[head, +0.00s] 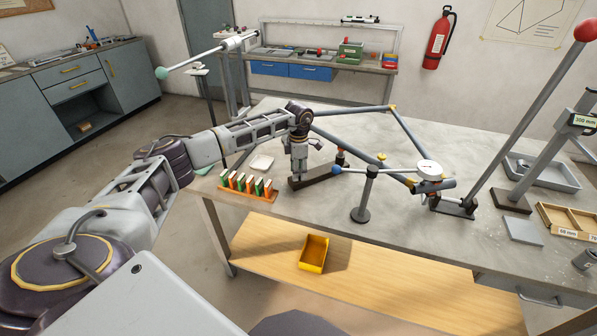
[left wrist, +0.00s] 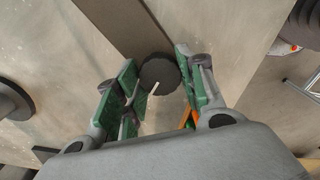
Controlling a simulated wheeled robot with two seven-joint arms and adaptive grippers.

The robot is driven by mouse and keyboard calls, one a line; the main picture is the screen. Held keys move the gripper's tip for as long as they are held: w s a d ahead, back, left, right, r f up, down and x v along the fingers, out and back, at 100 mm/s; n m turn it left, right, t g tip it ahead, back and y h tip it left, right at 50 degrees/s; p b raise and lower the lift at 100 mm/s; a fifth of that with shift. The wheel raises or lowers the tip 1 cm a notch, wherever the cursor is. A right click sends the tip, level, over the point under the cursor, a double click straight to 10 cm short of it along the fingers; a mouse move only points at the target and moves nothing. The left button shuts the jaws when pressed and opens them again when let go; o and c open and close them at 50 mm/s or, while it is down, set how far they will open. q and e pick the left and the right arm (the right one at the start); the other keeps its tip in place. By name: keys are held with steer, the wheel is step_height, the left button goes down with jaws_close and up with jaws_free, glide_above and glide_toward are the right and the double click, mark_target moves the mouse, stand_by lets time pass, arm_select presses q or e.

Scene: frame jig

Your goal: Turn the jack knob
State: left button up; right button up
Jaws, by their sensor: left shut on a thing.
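The jack knob (left wrist: 158,72) is a dark, ridged round knob with a white pointer line, seen from above in the left wrist view. My left gripper (left wrist: 157,82) has its green-padded fingers on either side of the knob and is shut on it. In the head view my left gripper (head: 299,175) points straight down at the left end of a dark bar (head: 322,175) on the table. The knob is hidden there behind the fingers. My right gripper is in neither view.
A rack (head: 247,192) of green-and-white pieces is close to the left gripper. A post (head: 362,203) stands in front. A red-knobbed lever (head: 530,90) rises at right.

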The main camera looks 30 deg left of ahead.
arm_select(q)
steer(key=shift+r, duration=0.1)
steer(key=o, duration=0.6)
steer(key=shift+c, duration=0.2)
steer(key=o, duration=0.5)
steer(key=shift+r, duration=0.5)
step_height(320, 180, up, 11)
steer(key=shift+f, duration=0.1)
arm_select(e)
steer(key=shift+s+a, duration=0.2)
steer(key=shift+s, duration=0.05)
